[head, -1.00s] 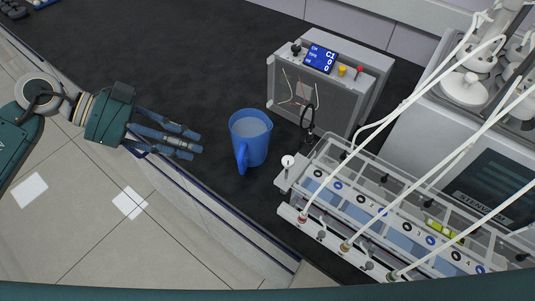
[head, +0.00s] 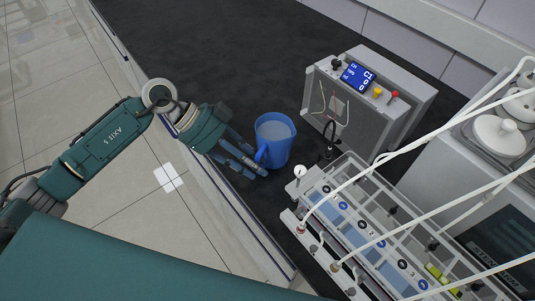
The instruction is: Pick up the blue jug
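The blue jug (head: 273,141) stands upright on the black bench top, with pale liquid visible through its open top. Its handle is on its lower left side, facing my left gripper. My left gripper (head: 254,164) comes in from the left with its blue-grey fingers at the handle side of the jug. The fingers overlap the handle area in the head view. I cannot tell whether they touch it or how far they are closed. The jug is still on the bench. My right gripper is not in view.
A grey control box (head: 369,98) with a blue display stands behind the jug to the right. A clear-framed reactor rack (head: 372,232) with white tubes is close at the lower right. The black bench (head: 215,60) is clear at the upper left.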

